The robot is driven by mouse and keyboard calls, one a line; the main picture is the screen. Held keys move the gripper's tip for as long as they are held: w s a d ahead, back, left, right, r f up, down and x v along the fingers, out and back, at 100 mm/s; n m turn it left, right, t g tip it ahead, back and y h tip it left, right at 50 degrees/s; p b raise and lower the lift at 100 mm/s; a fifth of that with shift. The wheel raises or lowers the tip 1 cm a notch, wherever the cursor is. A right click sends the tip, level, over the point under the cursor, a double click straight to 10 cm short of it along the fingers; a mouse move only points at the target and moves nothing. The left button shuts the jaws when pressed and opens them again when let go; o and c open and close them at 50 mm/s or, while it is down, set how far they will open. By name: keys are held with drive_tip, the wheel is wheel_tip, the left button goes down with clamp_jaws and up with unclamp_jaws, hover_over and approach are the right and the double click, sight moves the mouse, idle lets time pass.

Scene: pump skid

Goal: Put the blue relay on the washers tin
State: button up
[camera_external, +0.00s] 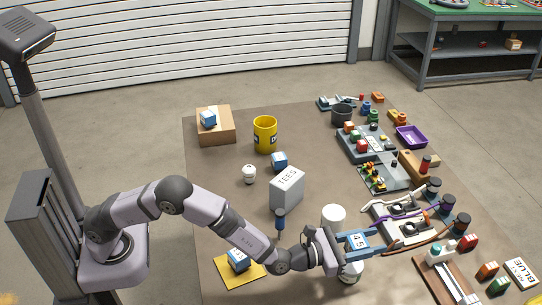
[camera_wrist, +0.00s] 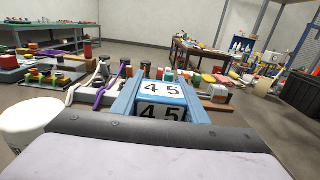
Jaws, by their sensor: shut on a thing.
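My gripper (camera_external: 360,241) is shut on a blue-and-white block marked 45 (camera_wrist: 162,92), held between its two blue fingers above the brown mat. I cannot tell from its label whether this is the blue relay. Similar blue-and-white blocks stand on a cardboard box (camera_external: 215,134), near the yellow mug (camera_external: 265,138), and on a yellow square (camera_external: 226,272). I cannot read a washers label. A white can (camera_external: 333,215) stands just behind the gripper, and another white can (camera_external: 350,272) is partly hidden below it. A white can also shows at left in the wrist view (camera_wrist: 24,122).
A grey TEES box (camera_external: 287,190) stands left of the gripper. Trays, cables and small coloured parts crowd the right side, with a purple tray (camera_external: 411,136) and a wooden board (camera_external: 446,280).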

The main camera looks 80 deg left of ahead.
wheel_tip(320, 180, down, 4)
drive_tip(key=shift+r+p, duration=0.2)
drive_tip(key=shift+p, duration=0.1)
drive_tip(key=shift+f+b, duration=0.2)
drive_tip(key=shift+b, duration=0.1)
drive_tip(key=o, duration=1.2)
drive_tip(key=shift+r+p, duration=0.2)
drive_tip(key=shift+p, duration=0.1)
drive_tip(key=shift+s, duration=0.1)
drive_tip(key=s+b, duration=0.3)
drive_tip(key=s, duration=0.9)
drive_tip(key=shift+w, duration=0.1)
